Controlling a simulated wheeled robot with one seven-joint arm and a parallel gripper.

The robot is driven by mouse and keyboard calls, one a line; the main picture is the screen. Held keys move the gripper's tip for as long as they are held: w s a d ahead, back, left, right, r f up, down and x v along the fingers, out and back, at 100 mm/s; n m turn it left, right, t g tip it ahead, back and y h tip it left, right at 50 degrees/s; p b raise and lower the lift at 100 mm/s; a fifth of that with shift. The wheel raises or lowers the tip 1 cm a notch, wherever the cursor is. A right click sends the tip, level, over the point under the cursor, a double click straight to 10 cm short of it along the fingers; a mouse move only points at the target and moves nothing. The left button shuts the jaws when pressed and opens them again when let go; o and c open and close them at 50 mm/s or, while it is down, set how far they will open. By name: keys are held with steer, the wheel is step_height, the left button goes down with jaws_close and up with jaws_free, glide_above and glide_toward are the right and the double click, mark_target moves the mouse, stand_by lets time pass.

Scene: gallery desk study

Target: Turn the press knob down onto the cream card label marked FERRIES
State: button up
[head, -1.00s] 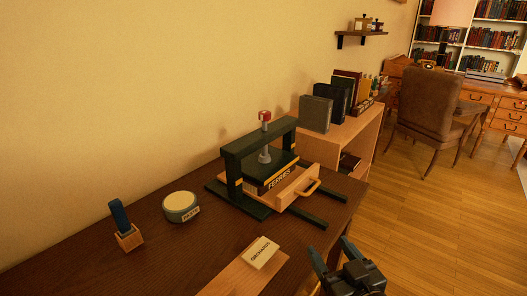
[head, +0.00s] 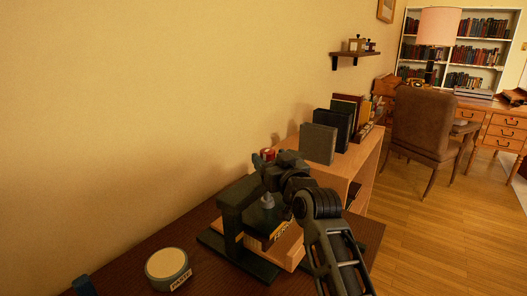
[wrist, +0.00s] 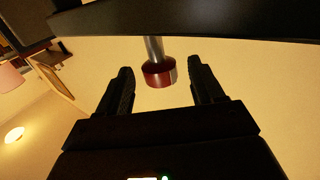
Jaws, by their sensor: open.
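The red press knob (head: 268,154) tops the dark green press frame (head: 230,215) on the dark desk; most of it is behind my gripper (head: 266,164). In the wrist view the red knob (wrist: 158,74) and its metal stem hang from the dark crossbar (wrist: 200,22), picture inverted. My gripper (wrist: 164,84) is open there, one finger on each side of the knob with gaps visible. The cream label (head: 282,231) on the wooden drawer front under the press is partly covered by my arm; its lettering is hard to read now.
A round paste tin (head: 167,268) stands left of the press, with a blue-handled item (head: 84,286) at the bottom left edge. Books (head: 319,143) stand on a low wooden shelf behind right. The wall is close behind the press.

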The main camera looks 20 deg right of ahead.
mark_target(266, 152)
steer(key=shift+w+a, duration=0.1)
steer(key=shift+w, duration=2.15)
steer(key=c, duration=1)
steer(key=shift+r+p, duration=0.1)
steer(key=shift+p, duration=0.4)
steer(key=shift+r+m+h+p, duration=0.1)
steer(key=shift+m+h+p, duration=0.2)
steer(key=shift+h+p, duration=0.2)
steer(key=shift+f+m+h+p, duration=0.2)
steer(key=shift+m+h+p, duration=0.3)
steer(key=shift+h, duration=0.3)
